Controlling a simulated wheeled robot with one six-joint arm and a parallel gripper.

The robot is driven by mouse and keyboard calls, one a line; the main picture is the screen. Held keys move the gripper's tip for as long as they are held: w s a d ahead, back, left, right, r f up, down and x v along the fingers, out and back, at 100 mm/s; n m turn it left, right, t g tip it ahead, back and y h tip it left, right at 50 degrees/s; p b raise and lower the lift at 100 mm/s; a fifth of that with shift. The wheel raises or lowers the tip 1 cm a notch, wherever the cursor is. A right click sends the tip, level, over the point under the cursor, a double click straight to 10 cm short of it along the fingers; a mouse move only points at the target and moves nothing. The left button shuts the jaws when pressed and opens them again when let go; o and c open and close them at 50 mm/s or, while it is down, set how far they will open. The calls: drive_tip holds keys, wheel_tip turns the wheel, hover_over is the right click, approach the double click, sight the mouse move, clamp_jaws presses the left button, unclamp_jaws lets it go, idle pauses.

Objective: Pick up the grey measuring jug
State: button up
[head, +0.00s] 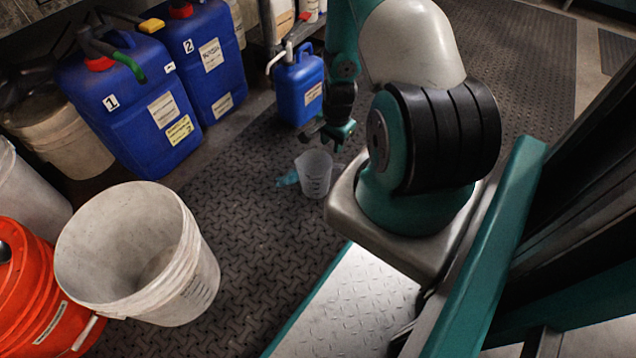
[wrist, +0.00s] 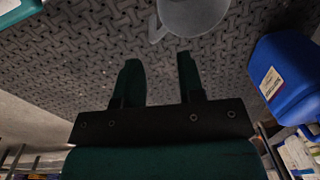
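The grey measuring jug (head: 314,173) stands upright on the dark patterned floor mat in the head view, just below my gripper (head: 338,133). It is translucent, with markings on its side. In the wrist view the jug (wrist: 190,16) shows at the top edge, partly cut off, beyond the fingertips. My gripper (wrist: 158,62) is open there, its two dark green fingers apart with only floor between them. The jug is not between the fingers.
A blue jerrycan (head: 298,88) stands behind the jug and shows at right in the wrist view (wrist: 288,78). Larger numbered blue drums (head: 135,110) stand at the back left. A white bucket (head: 190,270) and an orange bucket (head: 30,290) stand front left. A teal item (head: 288,179) lies beside the jug.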

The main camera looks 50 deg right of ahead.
sight(328, 173)
drive_tip(key=f+b, duration=0.3)
drive_tip(key=f, duration=0.2)
drive_tip(key=f+b, duration=0.2)
drive_tip(key=f, duration=0.3)
drive_tip(key=w+f+b, duration=0.1)
drive_tip(key=f+b, duration=0.2)
drive_tip(key=f, duration=0.2)
drive_tip(key=shift+a+b, duration=0.15)
drive_tip(key=shift+b, duration=0.2)
clamp_jaws()
